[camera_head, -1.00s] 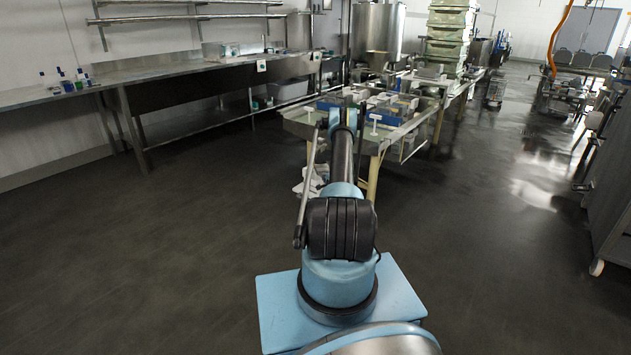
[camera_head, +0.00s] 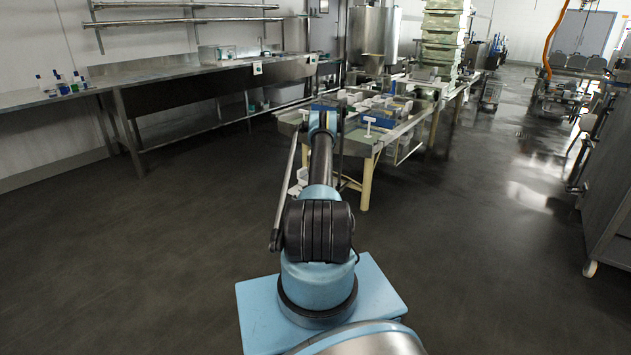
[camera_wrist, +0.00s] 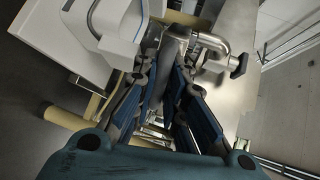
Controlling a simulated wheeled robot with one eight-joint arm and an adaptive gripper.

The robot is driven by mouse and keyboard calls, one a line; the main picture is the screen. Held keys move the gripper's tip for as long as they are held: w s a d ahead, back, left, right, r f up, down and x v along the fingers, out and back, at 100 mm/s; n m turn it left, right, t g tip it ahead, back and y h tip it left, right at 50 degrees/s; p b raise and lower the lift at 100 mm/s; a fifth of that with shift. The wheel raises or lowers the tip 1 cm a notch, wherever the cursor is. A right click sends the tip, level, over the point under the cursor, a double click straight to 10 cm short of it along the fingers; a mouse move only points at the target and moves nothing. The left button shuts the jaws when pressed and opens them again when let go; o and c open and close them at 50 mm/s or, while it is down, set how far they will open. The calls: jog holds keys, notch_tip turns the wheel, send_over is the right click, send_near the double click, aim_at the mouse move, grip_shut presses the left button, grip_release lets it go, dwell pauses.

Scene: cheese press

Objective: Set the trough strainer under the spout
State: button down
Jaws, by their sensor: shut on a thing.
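In the wrist view my gripper (camera_wrist: 166,78) points up the picture, its two blue-padded fingers close together and shut on a narrow grey metal part (camera_wrist: 173,48).
A white, rounded body (camera_wrist: 112,28) stands close left of the fingers. In the head view a long work table (camera_head: 390,137) with blue and white items lies beyond my arm. A steel tank (camera_head: 372,38) and stacked green crates (camera_head: 443,40) stand behind.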

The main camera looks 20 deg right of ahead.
jog(key=shift+s+d+f, duration=0.1)
jog(key=shift+f, duration=0.05)
jog(key=c, duration=1.7)
grip_release()
jog(key=shift+o, duration=0.2)
